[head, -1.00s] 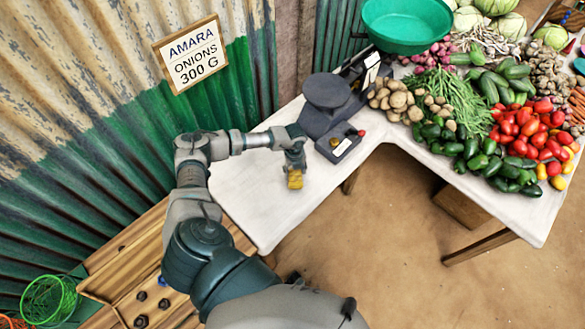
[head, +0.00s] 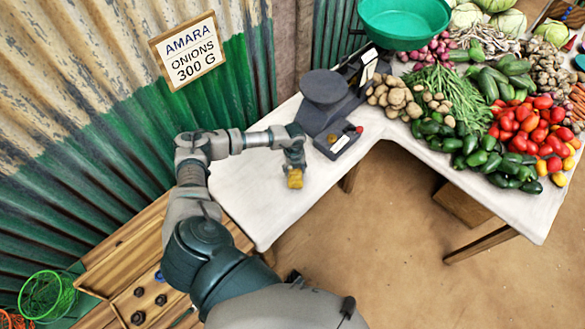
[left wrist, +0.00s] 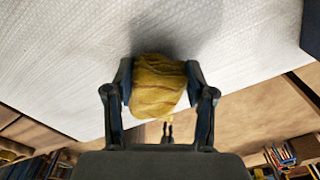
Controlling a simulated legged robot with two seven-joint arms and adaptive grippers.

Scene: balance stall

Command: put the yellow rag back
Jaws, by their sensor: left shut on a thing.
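The yellow rag (head: 295,179) is a small crumpled bundle below my left gripper (head: 294,168) in the head view. In the left wrist view the rag (left wrist: 157,87) sits between the two fingers of my left gripper (left wrist: 159,92), which is shut on it. The gripper points down over the white-covered table (head: 245,196), near its front edge. I cannot tell whether the rag touches the cloth. My right gripper is not in view.
Heaped vegetables (head: 520,130) and a green basin (head: 405,22) are at the right. A wooden tray (head: 113,282) with dark weights is at lower left. An onion sign (head: 188,51) hangs on the wall.

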